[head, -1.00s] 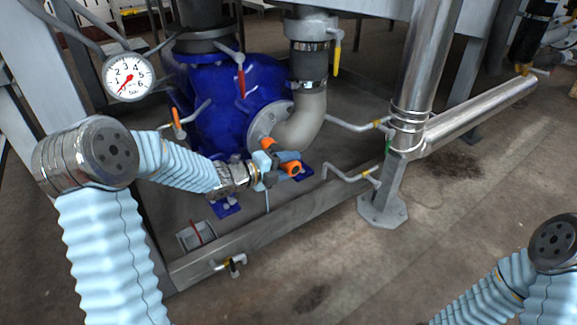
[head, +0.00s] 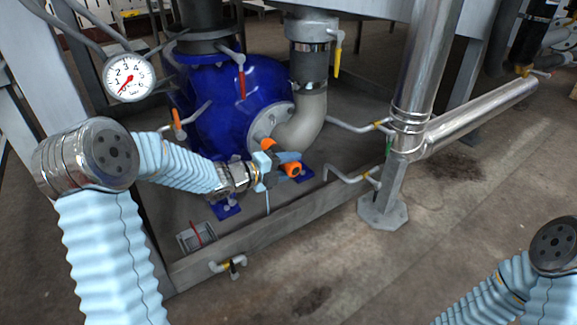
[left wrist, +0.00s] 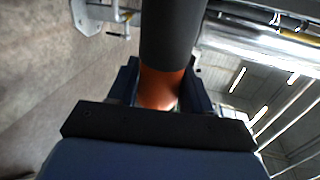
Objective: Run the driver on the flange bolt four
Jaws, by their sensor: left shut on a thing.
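My left gripper (head: 278,164) is shut on an orange and dark driver (head: 292,169) in front of the flange. In the left wrist view the driver (left wrist: 172,40) shows as a dark cylinder with an orange band between the jaws (left wrist: 160,92). The round grey flange (head: 262,126) joins the blue pump (head: 225,100) to a pale elbow pipe (head: 303,122). The driver and gripper are close to the lower side of the flange and elbow. Single bolts are too small to number, and I cannot tell whether the driver touches one. My right gripper is out of view.
A pressure gauge (head: 128,77) is at the upper left. A steel frame beam (head: 270,228) runs below the gripper. The front floor is clear.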

